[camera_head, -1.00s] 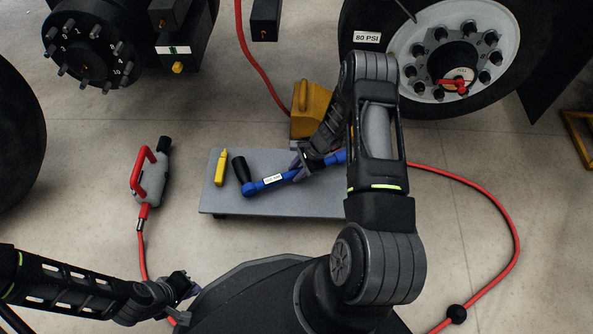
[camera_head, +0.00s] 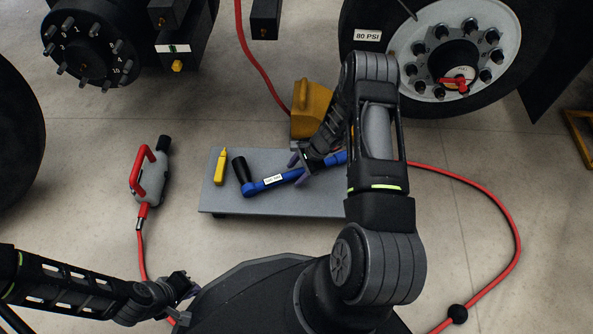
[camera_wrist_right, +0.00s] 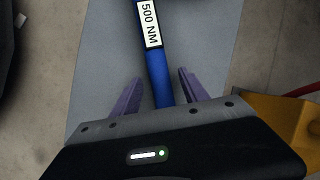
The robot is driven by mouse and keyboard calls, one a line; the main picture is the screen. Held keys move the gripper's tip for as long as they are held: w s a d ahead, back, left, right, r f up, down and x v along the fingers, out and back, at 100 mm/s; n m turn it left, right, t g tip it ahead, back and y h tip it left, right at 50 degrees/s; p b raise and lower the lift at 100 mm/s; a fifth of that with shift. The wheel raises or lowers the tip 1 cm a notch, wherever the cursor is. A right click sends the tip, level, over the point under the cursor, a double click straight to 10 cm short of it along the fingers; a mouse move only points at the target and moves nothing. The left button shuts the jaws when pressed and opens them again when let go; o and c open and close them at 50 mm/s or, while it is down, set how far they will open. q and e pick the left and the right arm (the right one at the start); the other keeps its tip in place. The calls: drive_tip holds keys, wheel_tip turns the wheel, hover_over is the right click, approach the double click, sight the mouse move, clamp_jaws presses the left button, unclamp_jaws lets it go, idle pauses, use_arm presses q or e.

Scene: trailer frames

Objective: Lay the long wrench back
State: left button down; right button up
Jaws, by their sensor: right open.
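The long wrench (camera_head: 260,186) has a blue shaft, a white label and a black end piece. It lies along the grey board (camera_head: 225,201), and part of it is hidden behind my right arm. My right gripper (camera_head: 299,161) is open at the shaft. In the right wrist view its two purple fingers (camera_wrist_right: 155,85) stand apart on either side of the blue shaft (camera_wrist_right: 157,72), with gaps on both sides. The label there reads 500 NM. My left gripper (camera_head: 192,286) is at the lower left, away from the board; its jaws are too small to read.
A yellow marker (camera_head: 221,168) lies on the board's left part. A grey tool with a red handle (camera_head: 152,174) stands on the floor to the left. A yellow wedge block (camera_head: 309,108) is behind the board. A red hose (camera_head: 505,205) curves on the right. A wheel (camera_head: 412,82) is at the back right.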

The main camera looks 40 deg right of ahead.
drive_tip(key=p+v, duration=0.3)
drive_tip(key=v, duration=0.5)
idle(0.4)
